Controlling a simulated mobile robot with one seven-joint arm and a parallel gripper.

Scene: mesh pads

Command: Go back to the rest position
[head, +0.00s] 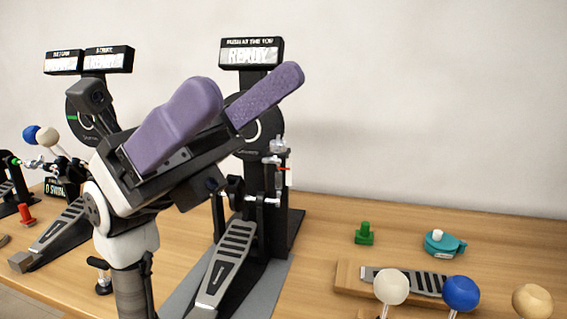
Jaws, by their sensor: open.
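My gripper (247,84) is raised in the middle left of the head view, on my white and black arm. Its two purple fingers are apart, with nothing visible between them, and they point up and to the right. It is in front of a black pedal stand (268,79) and hides part of it. No contact with the stand can be made out.
A grey pedal (226,262) is close to my arm, with another pedal (57,236) at left. At right are a green peg (364,233), a teal round object (441,243), a low pedal (407,280) and several ball-topped beaters, including a blue one (461,293). The space above the right side is clear.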

